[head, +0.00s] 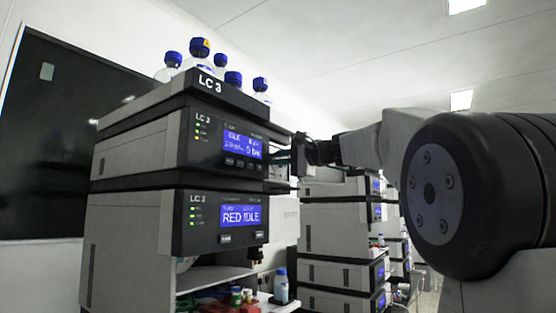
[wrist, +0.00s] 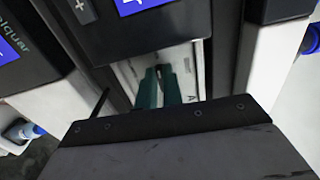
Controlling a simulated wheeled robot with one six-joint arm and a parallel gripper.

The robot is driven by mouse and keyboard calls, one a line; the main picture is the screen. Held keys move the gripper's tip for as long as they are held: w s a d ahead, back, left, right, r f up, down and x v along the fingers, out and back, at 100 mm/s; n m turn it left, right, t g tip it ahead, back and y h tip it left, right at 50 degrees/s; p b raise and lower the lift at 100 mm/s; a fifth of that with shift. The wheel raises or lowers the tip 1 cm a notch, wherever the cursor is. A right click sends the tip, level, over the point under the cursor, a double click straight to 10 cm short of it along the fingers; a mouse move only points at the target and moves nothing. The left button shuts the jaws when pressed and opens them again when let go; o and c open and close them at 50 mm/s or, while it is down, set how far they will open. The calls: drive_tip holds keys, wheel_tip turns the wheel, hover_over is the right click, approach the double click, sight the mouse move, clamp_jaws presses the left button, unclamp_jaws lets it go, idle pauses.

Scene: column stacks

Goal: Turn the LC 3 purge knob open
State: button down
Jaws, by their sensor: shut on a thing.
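The LC 3 stack (head: 180,150) stands at left in the head view, its name on the top tray. Its upper module (head: 228,145) has a blue display reading IDLE. My gripper (head: 281,159) is at the right end of that module's front, beside the display. In the wrist view the green fingers (wrist: 159,88) reach into a pale recessed panel (wrist: 190,67) beside the dark display front. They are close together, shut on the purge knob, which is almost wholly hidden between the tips. The knob's turn angle cannot be told.
Blue-capped bottles (head: 200,49) stand on top of the stack. More instrument stacks (head: 335,240) stand behind at right. A bottle (head: 281,287) and small coloured items sit on the bench below.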

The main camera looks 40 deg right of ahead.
drive_tip(key=c, duration=1.5)
unclamp_jaws()
drive_tip(key=shift+c, duration=0.2)
drive_tip(key=v, duration=0.7)
drive_tip(key=shift+s+d, duration=0.2)
drive_tip(key=shift+s, duration=0.15)
